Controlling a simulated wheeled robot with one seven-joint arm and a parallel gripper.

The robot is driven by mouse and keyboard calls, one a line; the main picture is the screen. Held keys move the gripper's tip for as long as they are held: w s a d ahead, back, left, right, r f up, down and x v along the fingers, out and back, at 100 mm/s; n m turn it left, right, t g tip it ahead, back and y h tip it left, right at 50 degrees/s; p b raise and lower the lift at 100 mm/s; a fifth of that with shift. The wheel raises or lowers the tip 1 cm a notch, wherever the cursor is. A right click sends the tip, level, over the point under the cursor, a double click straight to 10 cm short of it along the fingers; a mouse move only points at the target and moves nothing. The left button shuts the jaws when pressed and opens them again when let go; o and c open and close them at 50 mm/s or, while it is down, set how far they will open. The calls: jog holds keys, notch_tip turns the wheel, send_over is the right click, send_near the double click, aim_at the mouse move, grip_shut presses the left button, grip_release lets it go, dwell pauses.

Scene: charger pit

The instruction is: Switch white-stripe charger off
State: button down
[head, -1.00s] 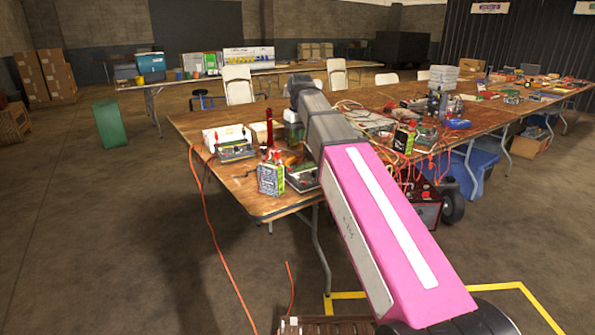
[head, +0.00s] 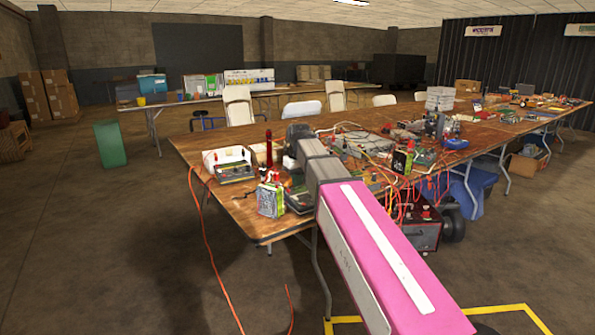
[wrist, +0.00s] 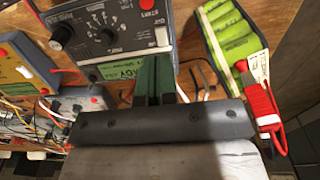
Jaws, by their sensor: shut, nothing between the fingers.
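A dark grey charger (wrist: 82,27) fills the upper middle of the wrist view. It has a black knob, a red START button and a small white switch (wrist: 161,37). A pale band runs along its lower edge above a lit green display (wrist: 117,70); I cannot tell if this is the white stripe. My gripper (wrist: 154,58) is shut and empty, its dark green fingertips over this edge beside the display. Contact is not clear. In the head view my arm reaches over the near end of the table, and the gripper is hidden.
A charger with a yellowish screen (wrist: 18,72) and another grey unit (wrist: 82,105) lie left in the wrist view. A green battery pack (wrist: 229,32) with a red connector (wrist: 262,108) lies right. Loose wires run between them. The wooden table (head: 245,215) is crowded.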

aim_at(296, 198)
jog(key=shift+w+a+f, duration=0.1)
jog(key=shift+f, duration=2.55)
jog(key=shift+f, duration=0.1)
